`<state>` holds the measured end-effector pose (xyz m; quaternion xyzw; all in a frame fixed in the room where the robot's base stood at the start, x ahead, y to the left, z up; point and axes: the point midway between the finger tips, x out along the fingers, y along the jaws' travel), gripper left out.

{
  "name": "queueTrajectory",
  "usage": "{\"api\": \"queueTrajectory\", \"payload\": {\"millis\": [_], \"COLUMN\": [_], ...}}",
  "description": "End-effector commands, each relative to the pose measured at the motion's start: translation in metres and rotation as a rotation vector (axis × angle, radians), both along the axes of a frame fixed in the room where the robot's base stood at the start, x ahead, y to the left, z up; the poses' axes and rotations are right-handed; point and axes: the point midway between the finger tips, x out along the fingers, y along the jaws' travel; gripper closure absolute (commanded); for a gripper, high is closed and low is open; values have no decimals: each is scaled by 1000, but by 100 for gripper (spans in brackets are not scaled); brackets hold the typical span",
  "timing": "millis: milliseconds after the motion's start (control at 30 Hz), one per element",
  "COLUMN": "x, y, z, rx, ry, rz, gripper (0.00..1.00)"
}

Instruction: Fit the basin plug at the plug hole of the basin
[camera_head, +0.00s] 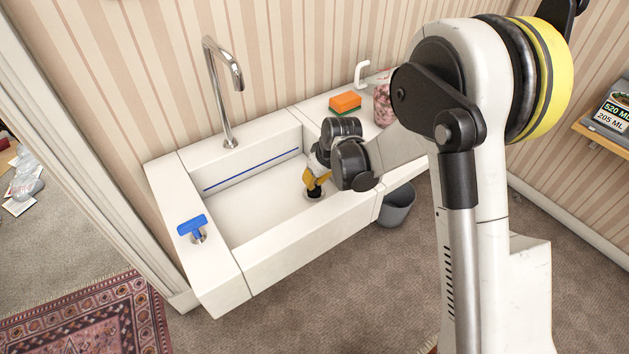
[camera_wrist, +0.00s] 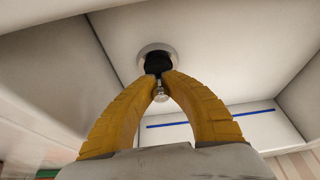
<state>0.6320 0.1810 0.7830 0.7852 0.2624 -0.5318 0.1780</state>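The white basin (camera_head: 250,205) is set in a counter against the striped wall. A pale metal ring marks the plug hole (camera_wrist: 174,50) in the basin floor, at the right end in the head view. My gripper (camera_head: 314,186) reaches down into the basin there. Its yellow fingers (camera_wrist: 159,76) are closed together in the wrist view around the dark basin plug (camera_wrist: 157,63), with a small metal knob showing between them. The plug is at the ring and overlaps it in the view. I cannot tell whether it is seated or just above the hole. The fingers hide part of it.
A chrome spout (camera_head: 218,95) rises behind the basin, and a blue handle (camera_head: 191,224) stands on its left ledge. An orange sponge (camera_head: 345,101) and a pink patterned container (camera_head: 383,105) are on the right counter. A grey bin (camera_head: 397,207) is below. The basin's left part is clear.

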Motion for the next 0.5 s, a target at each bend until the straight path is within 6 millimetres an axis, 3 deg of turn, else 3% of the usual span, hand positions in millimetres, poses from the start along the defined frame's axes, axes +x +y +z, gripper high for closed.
{"api": "queueTrajectory", "payload": {"millis": [500], "x": [0], "y": [0], "z": [-14], "rx": [0], "ry": [0], "rz": [0], "gripper": [100]}}
